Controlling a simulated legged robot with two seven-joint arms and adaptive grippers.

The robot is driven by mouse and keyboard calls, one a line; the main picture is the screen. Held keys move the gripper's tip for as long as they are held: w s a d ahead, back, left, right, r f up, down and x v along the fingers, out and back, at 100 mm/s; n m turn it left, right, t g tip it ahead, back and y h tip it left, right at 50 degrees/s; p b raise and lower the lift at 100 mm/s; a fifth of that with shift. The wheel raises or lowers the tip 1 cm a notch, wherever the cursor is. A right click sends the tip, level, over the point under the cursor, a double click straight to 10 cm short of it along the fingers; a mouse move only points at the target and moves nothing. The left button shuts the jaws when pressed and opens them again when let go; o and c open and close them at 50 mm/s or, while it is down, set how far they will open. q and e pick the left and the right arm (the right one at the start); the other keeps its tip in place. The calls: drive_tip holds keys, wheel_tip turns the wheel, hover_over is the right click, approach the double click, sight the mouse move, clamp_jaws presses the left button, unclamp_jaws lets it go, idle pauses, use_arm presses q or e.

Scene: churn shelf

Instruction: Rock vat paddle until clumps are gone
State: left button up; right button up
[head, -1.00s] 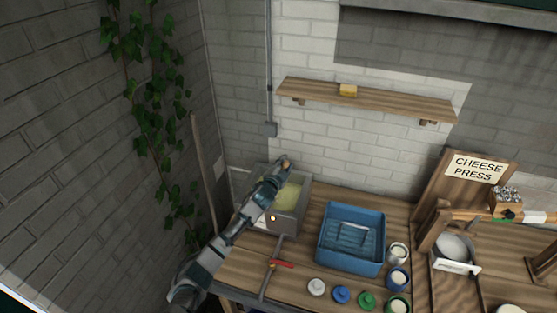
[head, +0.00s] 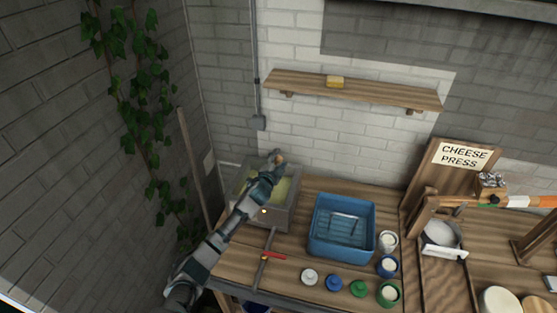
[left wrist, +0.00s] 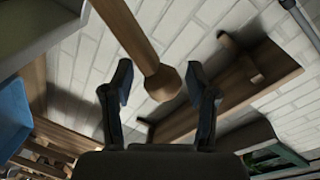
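The grey vat (head: 275,218) stands at the left end of the wooden bench, with pale yellow contents (head: 284,190) inside. My left arm covers part of it, and clumps cannot be made out. The paddle's wooden handle (head: 279,156) shows as a tan end just past my left gripper (head: 272,170). In the left wrist view, the round handle with its knob (left wrist: 163,83) lies between the two dark fingers of my left gripper (left wrist: 160,92). The fingers stand apart, with a visible gap on the left finger's side. My right gripper is not seen.
A blue tub (head: 342,225) stands right of the vat. A red-handled tool (head: 272,256) and several small pots lie near the front edge. The cheese press (head: 440,225) is further right. A wall shelf (head: 350,90) hangs above, and a pole (head: 195,165) leans at left.

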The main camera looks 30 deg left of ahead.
use_arm(q)
drive_tip(key=s+d+r, duration=0.1)
drive_tip(key=s, duration=1)
drive_tip(key=shift+s+d+r, duration=0.15)
drive_tip(key=shift+s+d, duration=0.2)
drive_tip(key=shift+c, duration=0.2)
